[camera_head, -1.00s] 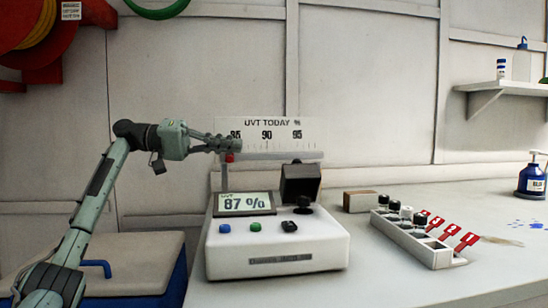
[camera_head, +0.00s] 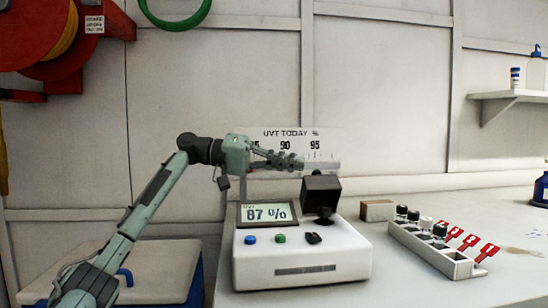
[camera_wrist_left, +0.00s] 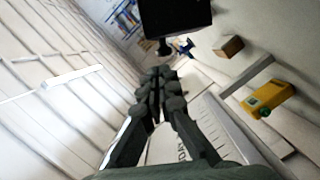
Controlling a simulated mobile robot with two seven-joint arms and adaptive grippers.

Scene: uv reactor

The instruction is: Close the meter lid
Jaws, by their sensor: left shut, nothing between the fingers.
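The white meter (camera_head: 345,262) stands on the bench, its screen reading 87 %. Its dark box-shaped lid (camera_head: 321,193) stands raised at the right rear of the meter, above a black round part (camera_head: 323,218). The lid also shows at the top of the left wrist view (camera_wrist_left: 175,22). My left gripper (camera_head: 300,162) is shut and empty. In the head view it appears just above and left of the lid, in front of the UVT TODAY scale. In the left wrist view its fingertips (camera_wrist_left: 158,72) point toward the lid, with a visible gap. My right gripper is out of view.
The scale board (camera_head: 322,140) stands behind the meter. A wooden block (camera_head: 377,210) and a white rack (camera_head: 440,259) with dark-capped vials and red tags lie to the right. The left wrist view shows a yellow device (camera_wrist_left: 268,97). Bare bench lies in front of the rack.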

